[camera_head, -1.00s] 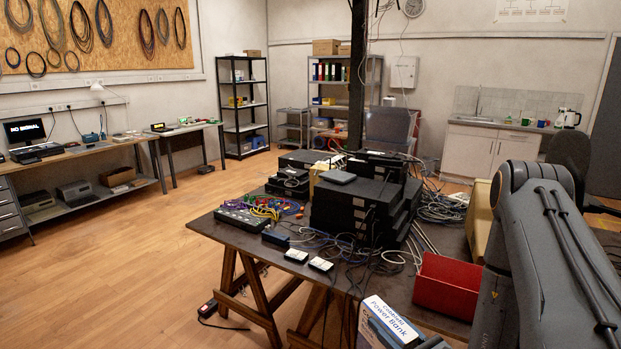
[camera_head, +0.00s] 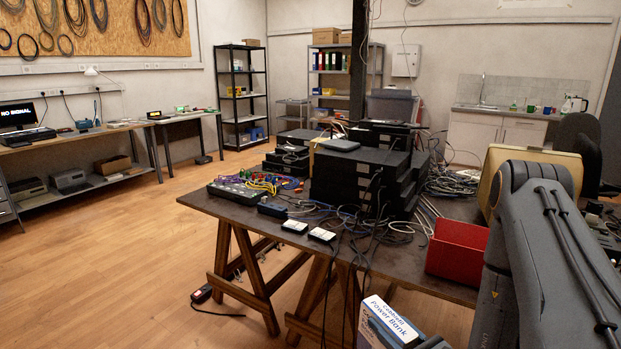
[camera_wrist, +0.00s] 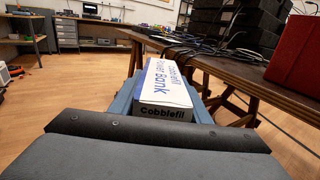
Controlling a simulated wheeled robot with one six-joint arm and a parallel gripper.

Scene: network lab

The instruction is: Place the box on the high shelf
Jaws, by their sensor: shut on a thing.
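The box (camera_head: 392,318) is a white and blue carton printed "Power Bank", low in the head view. In the wrist view the box (camera_wrist: 164,90) shows "Cobblefil" on its near end. My gripper (camera_wrist: 163,104) is shut on the box, with a blue-grey finger along each side. The box is held in front of the wooden table's edge, over the floor. A tall black shelf unit (camera_head: 262,97) stands at the back wall with several levels. A grey shelf unit (camera_head: 376,72) with binders and cartons stands right of it. I cannot tell which one holds the high shelf.
A wooden trestle table (camera_head: 235,212) carries black network gear (camera_head: 360,178), loose cables and a red bin (camera_head: 457,249). A dark post (camera_head: 358,60) rises behind it. Workbenches (camera_head: 75,148) line the left wall. Open wooden floor (camera_head: 130,270) lies left of the table.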

